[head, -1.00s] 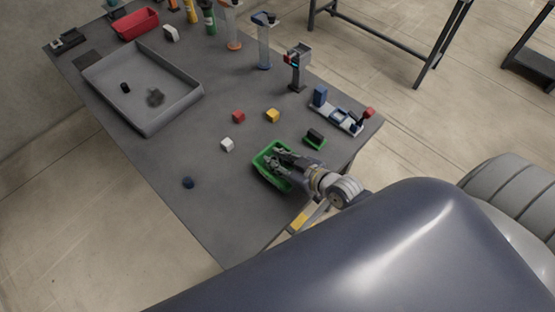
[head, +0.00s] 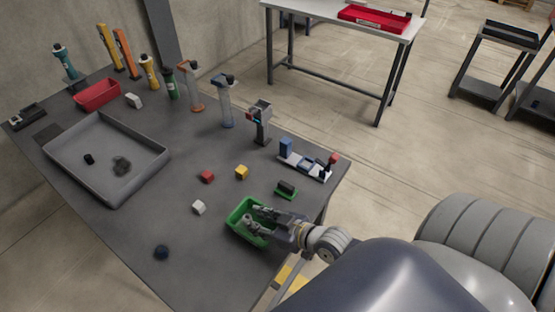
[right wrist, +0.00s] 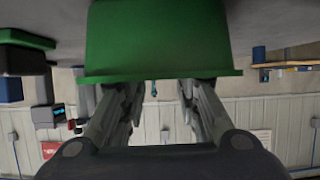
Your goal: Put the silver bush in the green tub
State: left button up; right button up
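The green tub (head: 234,213) stands near the table's front right edge. In the right wrist view the tub (right wrist: 157,40) fills the top middle. My right gripper (head: 252,219) is over the tub, fingers reaching across its rim. The right wrist view shows its two fingers (right wrist: 160,95) spread apart with nothing visible between them. I cannot make out a silver bush; the tub's inside is partly hidden by my gripper. My left gripper is not in view.
Red (head: 207,176), yellow (head: 241,172) and white (head: 199,207) blocks lie left of and behind the tub. A small green holder (head: 286,190) and a stand (head: 262,125) are behind the tub. The middle table is mostly clear.

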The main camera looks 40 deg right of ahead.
jog(key=v, duration=0.9)
jog(key=shift+b, duration=0.35)
